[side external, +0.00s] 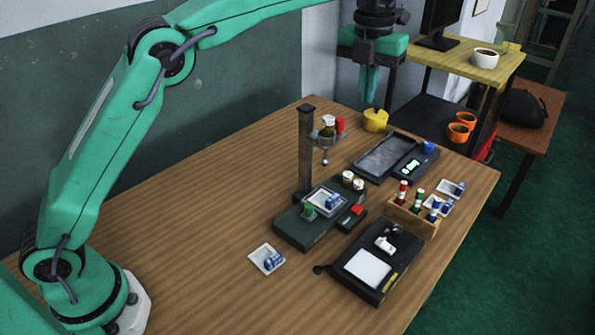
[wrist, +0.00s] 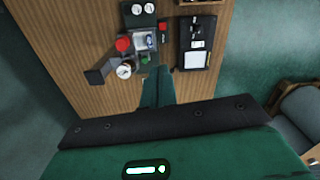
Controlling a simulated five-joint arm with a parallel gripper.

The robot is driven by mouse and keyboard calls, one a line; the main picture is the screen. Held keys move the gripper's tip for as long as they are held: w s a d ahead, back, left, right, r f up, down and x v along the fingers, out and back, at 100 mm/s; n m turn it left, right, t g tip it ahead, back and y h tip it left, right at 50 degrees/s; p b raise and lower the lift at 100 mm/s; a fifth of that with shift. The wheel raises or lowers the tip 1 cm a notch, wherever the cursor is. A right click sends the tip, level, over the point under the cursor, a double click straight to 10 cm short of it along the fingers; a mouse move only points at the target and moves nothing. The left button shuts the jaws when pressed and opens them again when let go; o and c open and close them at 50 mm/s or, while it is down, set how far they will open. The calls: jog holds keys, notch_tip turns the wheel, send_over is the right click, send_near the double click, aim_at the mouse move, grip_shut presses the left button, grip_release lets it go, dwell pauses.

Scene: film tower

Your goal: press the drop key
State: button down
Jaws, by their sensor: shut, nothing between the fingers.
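A red key (side external: 356,210) sits on a small dark block at the right of the tower's dark base (side external: 291,231). I take it for the drop key, as no label is legible. It also shows in the wrist view (wrist: 163,26), right of the small tray. The tower's dark post (side external: 305,150) rises behind and carries an arm with a red part (side external: 339,124), seen from above in the wrist view (wrist: 123,44). My gripper (side external: 369,97) is shut and empty, pointing down high above the table's far side, well apart from the key. Its fingers also show in the wrist view (wrist: 161,70).
A white tray with a blue-and-white roll (side external: 328,201) and a green piece (side external: 309,210) sit on the base. A black box (side external: 374,292), a wooden rack (side external: 420,224) and a grey tray (side external: 375,160) stand to the right.

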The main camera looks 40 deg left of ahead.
jog(key=shift+d+f+m, duration=0.7)
jog(key=shift+f+m, duration=0.1)
jog(key=shift+m, duration=0.2)
send_over(357, 209)
notch_tip(357, 209, down, 12)
jog(key=shift+f, duration=0.2)
jog(key=shift+w, duration=0.1)
notch_tip(357, 209, down, 14)
jog(key=shift+r, duration=0.1)
dwell(0.6)
